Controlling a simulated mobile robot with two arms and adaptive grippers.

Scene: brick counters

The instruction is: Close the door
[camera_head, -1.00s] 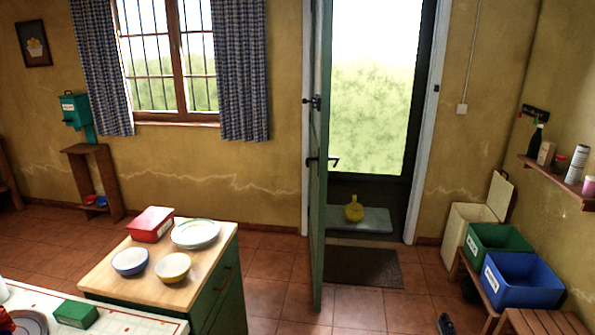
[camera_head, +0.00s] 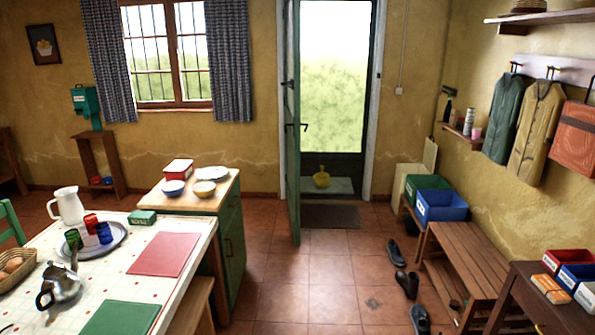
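The green door (camera_head: 292,120) stands wide open, swung into the room and seen nearly edge-on at the left side of the doorway. A dark handle (camera_head: 303,126) sticks out on its face. The door frame (camera_head: 373,100) is white at its right side. Through the opening I see a second, glazed dark door or panel (camera_head: 333,100) with bright greenery behind it. Neither of my grippers shows in the head view, so their state is hidden.
A table (camera_head: 205,228) with a jug, kettle and mats and a green cabinet (camera_head: 232,240) stand at left. A bench (camera_head: 465,255) and shoes (camera_head: 405,283) line the right. Tiled floor between is clear.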

